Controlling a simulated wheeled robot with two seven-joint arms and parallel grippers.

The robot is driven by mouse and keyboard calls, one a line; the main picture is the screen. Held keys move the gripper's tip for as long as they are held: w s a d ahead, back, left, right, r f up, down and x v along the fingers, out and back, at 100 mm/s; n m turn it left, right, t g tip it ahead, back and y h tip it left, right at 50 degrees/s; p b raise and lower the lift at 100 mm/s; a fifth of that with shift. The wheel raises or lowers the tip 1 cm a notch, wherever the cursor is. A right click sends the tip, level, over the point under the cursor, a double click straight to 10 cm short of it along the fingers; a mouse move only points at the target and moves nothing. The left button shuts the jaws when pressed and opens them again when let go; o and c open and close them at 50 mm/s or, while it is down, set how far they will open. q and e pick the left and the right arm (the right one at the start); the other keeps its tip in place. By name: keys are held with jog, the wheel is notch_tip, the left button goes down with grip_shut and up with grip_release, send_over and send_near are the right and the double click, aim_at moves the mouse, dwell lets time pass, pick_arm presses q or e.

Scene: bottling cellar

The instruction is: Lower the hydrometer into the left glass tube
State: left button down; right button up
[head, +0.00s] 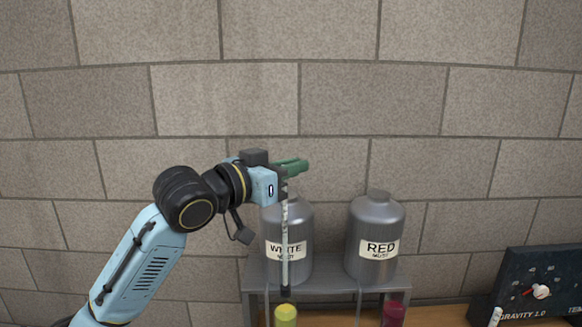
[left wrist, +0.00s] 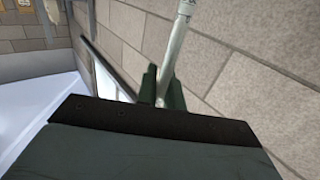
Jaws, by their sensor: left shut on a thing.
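My left gripper (head: 294,167), with green fingers, is shut on the hydrometer (head: 285,230) near its top end. The hydrometer is a thin pale rod that hangs roughly upright, with a dark lower end. It also shows in the left wrist view (left wrist: 177,45), between the fingers (left wrist: 162,88). Its dark end lines up just above the yellow-green liquid of the left glass tube (head: 286,315) at the bottom of the head view. The clear rim is hard to make out, so I cannot tell whether the end is inside. The right tube (head: 393,314) holds dark red liquid. My right gripper is not in view.
Two grey metal tanks, the WHITE one (head: 304,226) and the RED one (head: 376,221), stand on a grey shelf (head: 330,272) behind the tubes. A dark panel with a knob (head: 525,285) stands at the right on the wooden bench (head: 445,316). A block wall closes the back.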

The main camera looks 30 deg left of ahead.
aim_at(280, 260)
pick_arm(q)
jog(key=shift+f, duration=0.1)
jog(key=shift+f+b, duration=0.6)
jog(key=shift+f, duration=0.55)
dwell(0.6)
jog(key=shift+f+b, duration=0.95)
jog(key=shift+f, duration=0.5)
jog(key=shift+f+b, duration=3.65)
jog(key=shift+f, duration=2.8)
